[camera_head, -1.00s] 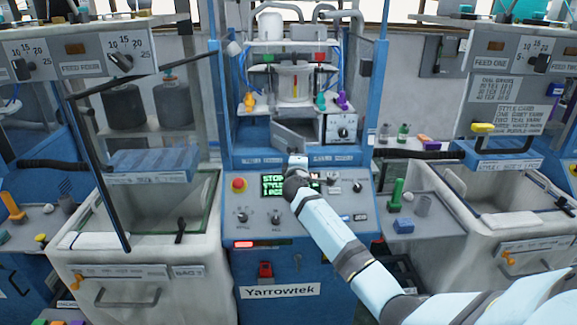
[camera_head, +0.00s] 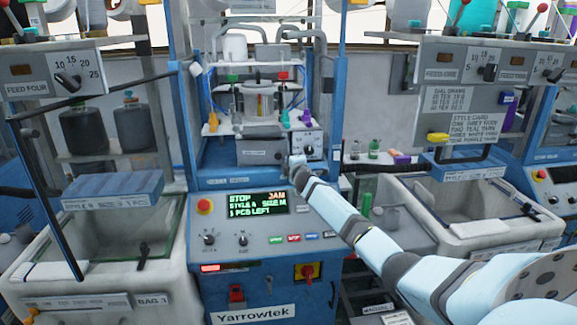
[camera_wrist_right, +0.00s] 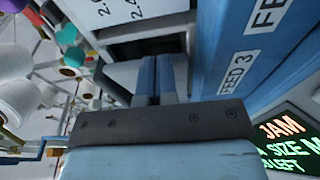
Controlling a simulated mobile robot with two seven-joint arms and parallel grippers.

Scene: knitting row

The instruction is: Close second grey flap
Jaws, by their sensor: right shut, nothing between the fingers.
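A grey flap panel (camera_head: 262,152) with a small dark mark sits low in the front of the middle machine, left of a white dial plate (camera_head: 309,145). It looks flat and shut in the head view; whether it sits fully flush I cannot tell. My right gripper (camera_head: 297,161) is in front of the machine, just right of the flap and below the dial plate, apart or touching I cannot tell. In the right wrist view the fingers (camera_wrist_right: 160,80) are together and empty, close to grey and dark machine parts. My left gripper is not in view.
The control panel's screen (camera_head: 258,203) reads STOP and JAM. A red button (camera_head: 204,207) stands left of it. A blue post (camera_head: 326,90) rises right of the dial plate. Pale bins (camera_head: 460,215) stand on both sides.

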